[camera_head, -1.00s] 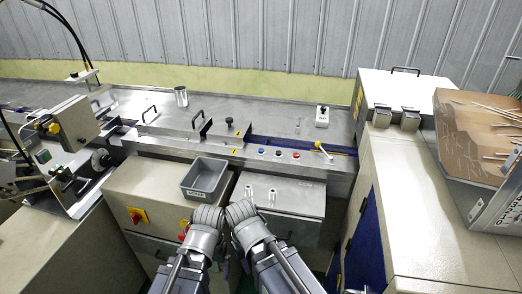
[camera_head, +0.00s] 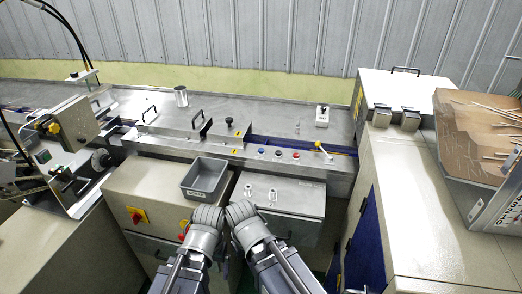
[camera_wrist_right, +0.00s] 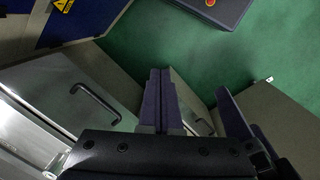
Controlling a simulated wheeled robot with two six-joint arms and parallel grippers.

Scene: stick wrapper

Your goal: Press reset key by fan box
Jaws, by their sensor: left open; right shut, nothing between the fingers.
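No reset label or fan is readable, so I cannot tell which is the reset key or fan box. My left gripper (camera_head: 208,214) is open and empty in front of the machine, below the grey tray. My right gripper (camera_head: 240,210) is close beside it, shut and empty, nearer than the keys and touching none.
A grey tray (camera_head: 204,178) sits on the cabinet near my grippers. A yellow plate with a red knob (camera_head: 137,216) is on its front. A box of sticks (camera_head: 485,125) is at far right.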

